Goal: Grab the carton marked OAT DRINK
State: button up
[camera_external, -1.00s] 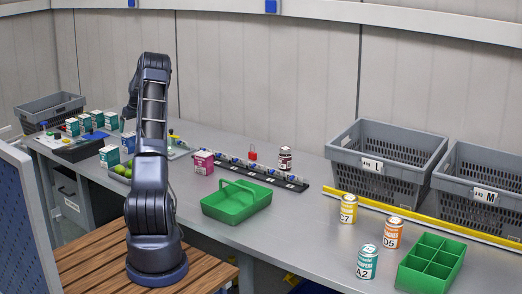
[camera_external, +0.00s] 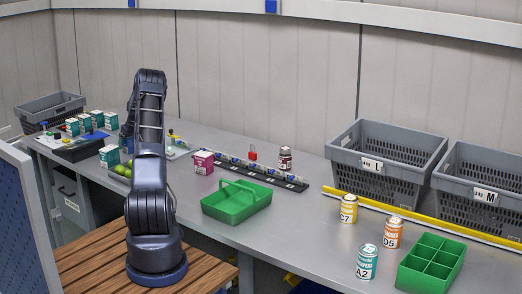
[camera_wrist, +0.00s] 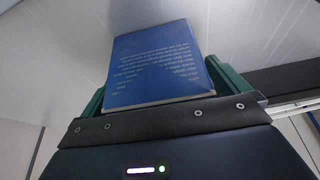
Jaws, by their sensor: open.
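In the wrist view a carton-like box with a blue face and small white print (camera_wrist: 160,65) stands close in front of my gripper (camera_wrist: 165,82). The words OAT DRINK cannot be read on it. My gripper's green fingers show at the box's left and right edges, apart; I cannot tell whether they touch it. In the external view my arm hides the gripper. A blue patch (camera_external: 126,143) shows just left of the arm, perhaps this box. Several teal-and-white cartons (camera_external: 110,156) stand at the left of the bench, with labels too small to read.
A pink carton (camera_external: 203,162), a green carry tray (camera_external: 232,214) and a dark rail strip (camera_external: 290,182) lie right of my arm. Green round fruits (camera_external: 122,170) lie close to its left. Cans, a green divided box (camera_external: 409,281) and grey crates (camera_external: 349,178) are further right.

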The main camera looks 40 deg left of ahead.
jog(key=shift+c, duration=0.4)
jog(key=c, duration=1.1)
jog(key=shift+o, duration=0.2)
